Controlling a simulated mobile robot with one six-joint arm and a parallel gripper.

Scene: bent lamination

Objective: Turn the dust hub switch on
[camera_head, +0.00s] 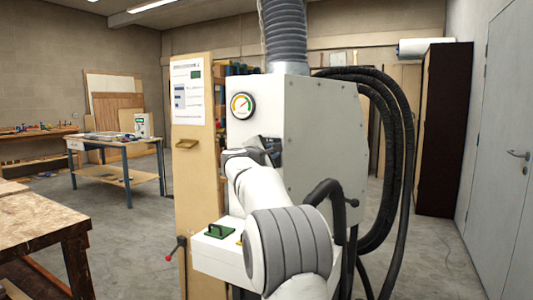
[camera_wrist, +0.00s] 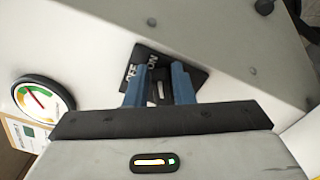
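The dust hub (camera_head: 315,125) is a tall pale cabinet in the middle of the head view, with a grey duct on top. Its switch (camera_wrist: 148,62) is a dark plate with ON and OFF lettering, tilted in the wrist view. A small pale part, perhaps the lever, shows in the plate's middle. My gripper (camera_wrist: 158,76) has its two blue fingers apart, one on each side of that part, with a gap visible between them. Contact with the plate cannot be told. In the head view my gripper (camera_head: 268,147) is at the cabinet's front, largely hidden by my arm.
A round gauge (camera_head: 242,106) sits left of the switch and also shows in the wrist view (camera_wrist: 43,99). Black hoses (camera_head: 397,150) hang at the cabinet's right. A white box (camera_head: 215,250) with a green handle is below. A workbench (camera_head: 40,225) stands left.

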